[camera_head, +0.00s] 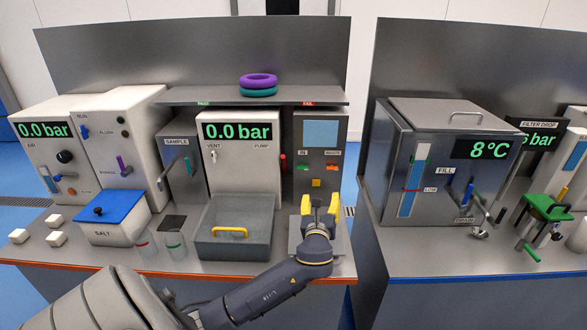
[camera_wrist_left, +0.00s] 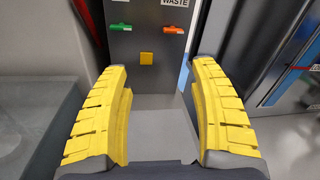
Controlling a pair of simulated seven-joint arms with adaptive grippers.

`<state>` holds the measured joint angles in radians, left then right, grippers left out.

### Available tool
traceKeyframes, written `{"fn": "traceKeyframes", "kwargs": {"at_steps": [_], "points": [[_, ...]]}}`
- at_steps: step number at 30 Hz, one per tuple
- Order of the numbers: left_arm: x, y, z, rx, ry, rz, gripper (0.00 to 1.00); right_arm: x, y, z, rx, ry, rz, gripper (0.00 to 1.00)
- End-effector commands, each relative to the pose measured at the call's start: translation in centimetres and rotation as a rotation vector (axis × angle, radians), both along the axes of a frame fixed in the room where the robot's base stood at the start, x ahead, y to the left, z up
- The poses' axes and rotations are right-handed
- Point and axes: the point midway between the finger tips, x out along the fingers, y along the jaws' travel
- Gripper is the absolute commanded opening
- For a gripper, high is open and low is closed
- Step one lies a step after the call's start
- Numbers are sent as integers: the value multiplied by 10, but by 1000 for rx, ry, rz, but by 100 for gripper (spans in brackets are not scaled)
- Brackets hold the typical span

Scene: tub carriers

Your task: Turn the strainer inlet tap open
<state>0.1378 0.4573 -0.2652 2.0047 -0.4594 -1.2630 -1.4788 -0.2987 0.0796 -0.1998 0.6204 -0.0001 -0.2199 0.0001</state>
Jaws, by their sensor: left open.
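A green-topped fitting (camera_head: 548,207), which looks like the strainer, stands on the right bench beneath the FILTER DROP display. I cannot tell which of these is the inlet tap. My left gripper (camera_head: 320,203) is open and empty, in front of the grey panel with coloured buttons on the left bench, well left of the fitting. Its yellow fingers (camera_wrist_left: 160,68) also show in the left wrist view, with nothing between them. My right gripper is not in view.
A steel tank (camera_head: 440,150) reading 8 °C, with fill and drain levers, stands between my left gripper and the fitting. A gap separates the two benches.

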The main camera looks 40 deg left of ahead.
Motion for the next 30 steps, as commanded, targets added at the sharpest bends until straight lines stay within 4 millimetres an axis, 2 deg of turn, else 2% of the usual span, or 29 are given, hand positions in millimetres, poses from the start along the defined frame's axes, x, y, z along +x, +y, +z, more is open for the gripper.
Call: {"fn": "traceKeyframes", "kwargs": {"at_steps": [3, 6, 11, 17, 30], "points": [[-19, 22, 11, 99, 65, 70, 62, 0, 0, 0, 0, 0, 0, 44], [-29, 32, 16, 148, 100, 105, 62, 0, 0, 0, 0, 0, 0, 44], [-28, 42, 18, 173, 119, 123, 62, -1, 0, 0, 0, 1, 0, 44], [-7, 60, 19, 174, 118, 124, 62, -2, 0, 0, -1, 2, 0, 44], [55, 111, 18, 171, 118, 123, 62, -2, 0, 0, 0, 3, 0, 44]]}}
